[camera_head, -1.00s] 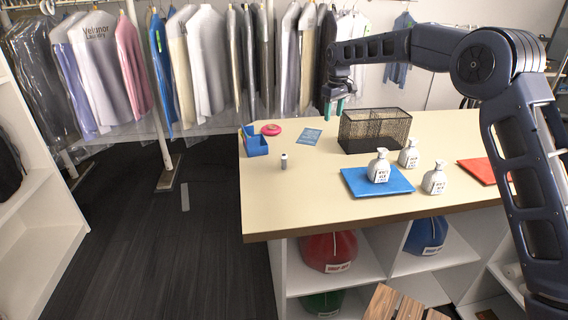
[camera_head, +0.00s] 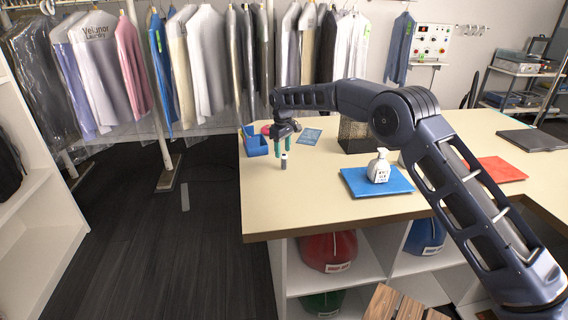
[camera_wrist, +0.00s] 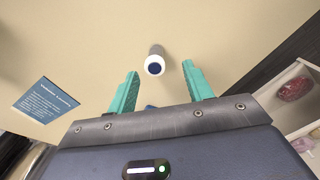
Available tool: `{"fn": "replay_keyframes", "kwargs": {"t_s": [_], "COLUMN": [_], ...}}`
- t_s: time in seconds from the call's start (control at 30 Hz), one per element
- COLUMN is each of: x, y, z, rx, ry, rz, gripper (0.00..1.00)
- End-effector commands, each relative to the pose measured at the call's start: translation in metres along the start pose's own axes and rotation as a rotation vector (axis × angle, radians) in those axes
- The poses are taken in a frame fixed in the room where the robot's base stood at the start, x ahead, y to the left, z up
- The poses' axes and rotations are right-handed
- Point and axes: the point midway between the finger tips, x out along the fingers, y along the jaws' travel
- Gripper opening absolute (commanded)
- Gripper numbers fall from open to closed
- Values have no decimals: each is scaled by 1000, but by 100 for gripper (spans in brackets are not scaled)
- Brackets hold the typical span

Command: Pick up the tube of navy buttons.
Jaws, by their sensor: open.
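The tube of navy buttons (camera_head: 284,161) is a small grey cylinder with a white top, standing upright on the cream counter (camera_head: 310,205) near its left end. In the wrist view the tube (camera_wrist: 155,61) shows from above, with a white rim and a dark navy centre. My gripper (camera_head: 282,152) is above the tube, with its green fingers pointing down. In the wrist view my gripper (camera_wrist: 160,82) is open, and the tube appears between and just beyond the fingertips. The tube looks clear of both fingers.
A blue container (camera_head: 256,146) stands left of my gripper, near a pink round item (camera_head: 266,130). A blue card (camera_head: 309,136) lies behind. A black wire basket (camera_head: 352,136) and a white bottle (camera_head: 378,167) on a blue mat (camera_head: 358,187) are to the right. The counter's front is clear.

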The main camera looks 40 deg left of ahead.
Motion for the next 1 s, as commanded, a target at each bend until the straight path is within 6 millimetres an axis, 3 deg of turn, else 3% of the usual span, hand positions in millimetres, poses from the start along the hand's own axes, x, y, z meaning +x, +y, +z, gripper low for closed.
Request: {"fn": "replay_keyframes", "kwargs": {"t_s": [0.33, 0.6, 0.87, 1.0], "x": [27, 61, 65, 65], "y": [3, 7, 7, 7], "z": [1, 1, 1, 1], "rx": [1, 1, 1, 1], "ry": [-1, -1, 1, 1], "rz": [0, 0, 1, 1], "gripper": [51, 51, 51, 25]}}
